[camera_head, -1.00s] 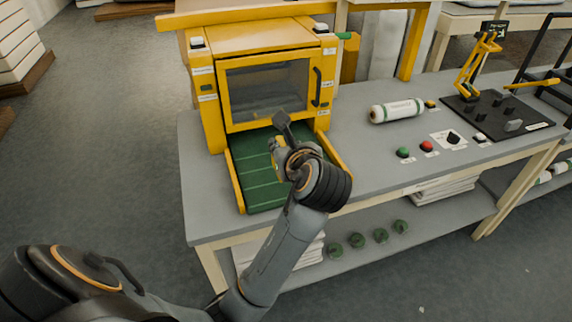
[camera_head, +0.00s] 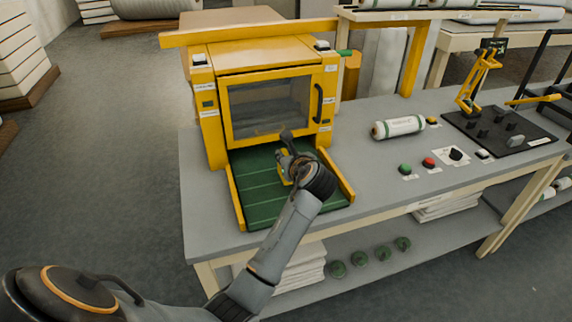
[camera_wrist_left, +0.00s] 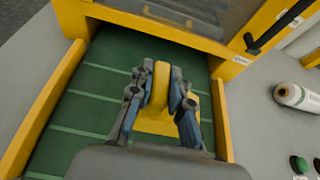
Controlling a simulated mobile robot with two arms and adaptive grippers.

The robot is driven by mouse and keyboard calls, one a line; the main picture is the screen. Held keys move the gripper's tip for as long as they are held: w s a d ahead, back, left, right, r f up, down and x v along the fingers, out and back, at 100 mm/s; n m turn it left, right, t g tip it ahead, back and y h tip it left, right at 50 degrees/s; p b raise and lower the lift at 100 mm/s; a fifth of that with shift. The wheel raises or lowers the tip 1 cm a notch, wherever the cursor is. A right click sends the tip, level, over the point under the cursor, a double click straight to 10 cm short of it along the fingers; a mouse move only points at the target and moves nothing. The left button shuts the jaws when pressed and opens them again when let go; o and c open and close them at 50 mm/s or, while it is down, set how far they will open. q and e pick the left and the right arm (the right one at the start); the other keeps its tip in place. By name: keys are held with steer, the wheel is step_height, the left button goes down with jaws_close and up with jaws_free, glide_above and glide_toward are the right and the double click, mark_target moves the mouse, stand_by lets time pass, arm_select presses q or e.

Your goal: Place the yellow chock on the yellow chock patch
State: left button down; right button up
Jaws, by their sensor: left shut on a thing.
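The yellow chock (camera_wrist_left: 160,85) is between the two fingers of my left gripper (camera_wrist_left: 159,92), which is shut on its upright part. In the head view the chock (camera_head: 284,168) shows as a small yellow piece beside my left gripper (camera_head: 287,158), over the green bed in front of the yellow machine. In the wrist view, yellow also shows low between the fingers; I cannot tell whether it is the chock's base or the yellow patch. Whether the chock touches the bed is unclear. My right gripper is not in view.
The green bed (camera_head: 262,205) has raised yellow side rails (camera_head: 236,198). The yellow machine (camera_head: 213,125) with its closed window door stands behind it. On the grey table to the right are a wrapped roll (camera_head: 398,127), a green button (camera_head: 405,169) and a red button (camera_head: 428,162).

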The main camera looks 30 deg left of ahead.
arm_select(q)
steer(key=shift+f, duration=1.4)
steer(key=c, duration=1.6)
jaws_free()
steer(key=shift+f, duration=0.15)
steer(key=o, duration=0.3)
steer(key=shift+o, duration=0.2)
